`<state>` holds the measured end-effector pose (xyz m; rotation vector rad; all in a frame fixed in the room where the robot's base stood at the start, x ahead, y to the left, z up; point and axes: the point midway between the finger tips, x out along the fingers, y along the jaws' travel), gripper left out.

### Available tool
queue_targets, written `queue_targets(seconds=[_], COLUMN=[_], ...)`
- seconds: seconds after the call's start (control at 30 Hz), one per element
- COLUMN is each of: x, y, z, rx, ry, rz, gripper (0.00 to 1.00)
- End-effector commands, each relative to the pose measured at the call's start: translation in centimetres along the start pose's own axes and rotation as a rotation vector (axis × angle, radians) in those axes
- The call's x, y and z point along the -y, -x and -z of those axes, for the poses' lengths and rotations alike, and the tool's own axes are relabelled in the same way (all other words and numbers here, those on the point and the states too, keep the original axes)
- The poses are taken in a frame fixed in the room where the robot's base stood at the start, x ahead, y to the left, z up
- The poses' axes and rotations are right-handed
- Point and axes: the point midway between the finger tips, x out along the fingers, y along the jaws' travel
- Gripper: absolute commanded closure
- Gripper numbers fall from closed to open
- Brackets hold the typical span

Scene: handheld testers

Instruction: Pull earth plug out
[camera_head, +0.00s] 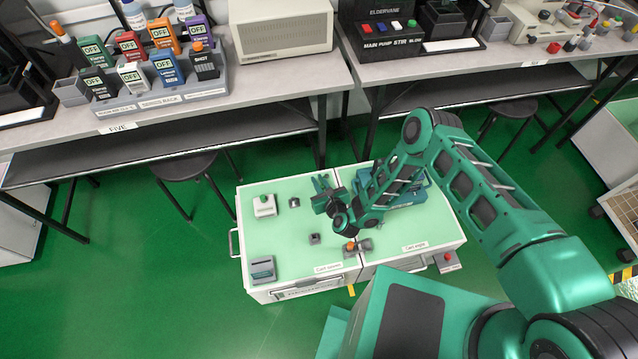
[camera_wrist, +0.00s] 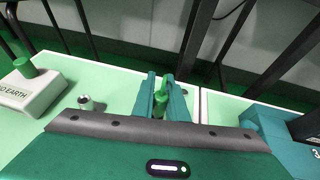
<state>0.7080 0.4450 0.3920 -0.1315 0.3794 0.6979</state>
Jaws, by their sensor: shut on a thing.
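My gripper (camera_wrist: 162,92) is shut on a small green plug (camera_wrist: 160,104), which shows between the two teal fingers in the wrist view. A green strip, perhaps its lead, rises to the right behind the fingers. In the head view my gripper (camera_head: 322,184) is over the back of the cart top, and the plug cannot be made out there. To its left stands a small metal socket-like post (camera_wrist: 85,102), apart from the fingers. Further left is a white box with a green knob (camera_wrist: 30,90), its label partly reading "EARTH". The box also shows in the head view (camera_head: 265,207).
The cart's pale green top (camera_head: 285,238) also bears a small dark block (camera_head: 314,239), an orange-knobbed part (camera_head: 351,247), a grey tester (camera_head: 262,268) and a teal device (camera_head: 408,192) beside my arm. Benches with a tester rack (camera_head: 150,98) stand behind. Stools stand beneath them.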

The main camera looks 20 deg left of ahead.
Motion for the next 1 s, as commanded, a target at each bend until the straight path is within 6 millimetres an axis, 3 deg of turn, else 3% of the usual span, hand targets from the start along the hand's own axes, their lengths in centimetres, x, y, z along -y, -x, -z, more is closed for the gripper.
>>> queue_targets(seconds=[1.0], x=[0.1], y=[1.3], z=[-3.2], rx=[0.000], ry=[0.000], rz=[0.001], gripper=[1.00])
